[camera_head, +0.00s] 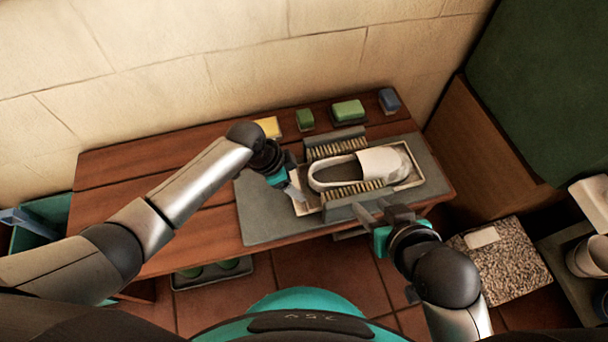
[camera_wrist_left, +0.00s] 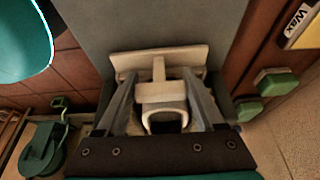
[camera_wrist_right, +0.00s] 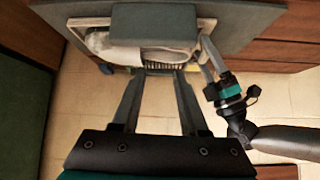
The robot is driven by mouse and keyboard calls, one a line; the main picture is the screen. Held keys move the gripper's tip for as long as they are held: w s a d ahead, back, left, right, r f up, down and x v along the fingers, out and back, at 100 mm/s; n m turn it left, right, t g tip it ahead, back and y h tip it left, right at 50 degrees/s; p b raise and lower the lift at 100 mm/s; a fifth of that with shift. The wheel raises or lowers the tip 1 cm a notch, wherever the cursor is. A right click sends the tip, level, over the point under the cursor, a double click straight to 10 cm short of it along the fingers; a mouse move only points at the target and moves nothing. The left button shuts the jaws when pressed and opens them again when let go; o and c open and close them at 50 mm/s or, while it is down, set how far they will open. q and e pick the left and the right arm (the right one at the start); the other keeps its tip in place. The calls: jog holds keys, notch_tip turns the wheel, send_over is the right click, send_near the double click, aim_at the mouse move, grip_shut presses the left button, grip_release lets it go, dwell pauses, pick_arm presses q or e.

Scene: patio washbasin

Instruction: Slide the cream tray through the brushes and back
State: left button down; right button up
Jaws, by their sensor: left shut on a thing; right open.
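The cream tray (camera_head: 415,179) lies on a grey mat (camera_head: 262,214) on the wooden bench, with a white slip-on shoe (camera_head: 383,163) in it. The back brush (camera_head: 337,146) and front brush (camera_head: 352,203) flank the shoe, bristles facing inward. My left gripper (camera_head: 297,190) is shut on the tray's left end; the left wrist view shows its fingers around a narrow cream part (camera_wrist_left: 159,72). My right gripper (camera_head: 369,211) is open and empty in front of the front brush, whose grey block also shows in the right wrist view (camera_wrist_right: 155,22).
A yellow box (camera_head: 268,126), two green blocks (camera_head: 347,110) and a blue block (camera_head: 389,100) line the bench's back edge near the wall. The mat and bench are clear left of the tray. A speckled block (camera_head: 503,260) stands at the right.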

pick_arm(q)
jog(key=a+p, duration=0.1)
jog(key=a, duration=0.1)
jog(key=s+a+p, duration=0.1)
jog(key=a, duration=0.1)
jog(key=shift+s, duration=0.2)
pick_arm(e)
jog(key=s+d+r+g+h, duration=0.1)
jog(key=s+d+g+h, duration=0.1)
jog(key=s+d+g, duration=0.25)
pick_arm(q)
jog(key=a, duration=0.2)
jog(key=s+a+p, duration=0.1)
jog(key=a, duration=0.1)
jog(key=s+a, duration=0.1)
jog(key=a, duration=0.1)
jog(key=shift+p, duration=0.4)
jog(key=shift+s+a, duration=0.15)
jog(key=shift+a, duration=0.45)
jog(key=shift+s+a, duration=0.15)
jog(key=shift+a, duration=0.4)
pick_arm(e)
jog(key=shift+m, duration=0.3)
jog(key=shift+w+f, duration=0.15)
jog(key=shift+f, duration=1.2)
jog(key=shift+w+f, duration=0.1)
jog(key=shift+f, duration=1.2)
pick_arm(q)
jog(key=shift+a, duration=0.1)
grip_release()
